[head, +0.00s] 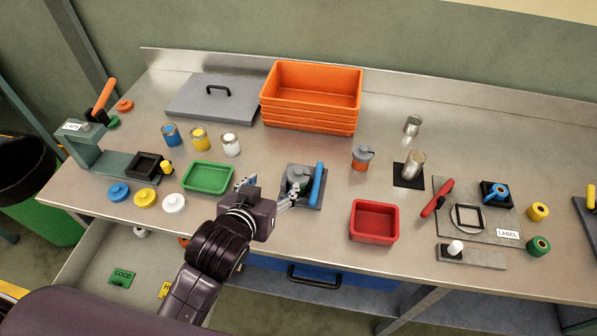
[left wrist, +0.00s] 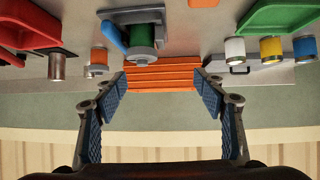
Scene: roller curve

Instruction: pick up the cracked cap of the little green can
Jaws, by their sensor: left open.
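The little green can (left wrist: 142,36) sits in a grey holder with a blue lever (head: 318,184). A grey cap (head: 298,174) is on its top; the cap also shows in the left wrist view (left wrist: 143,54). I cannot make out a crack. My left gripper (head: 269,188) is open and empty, just to the front left of the holder in the head view. In the left wrist view its spread fingers (left wrist: 160,83) are apart from the can and cap. My right gripper is not in view.
A green tray (head: 186,186) lies left of the holder, a red tray (head: 374,238) to the right. Stacked orange crates (head: 262,112) stand behind. An orange can (head: 362,159) stands to the right. Blue, yellow and white cans (head: 231,146) stand behind the green tray. An open drawer (head: 100,253) juts out below.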

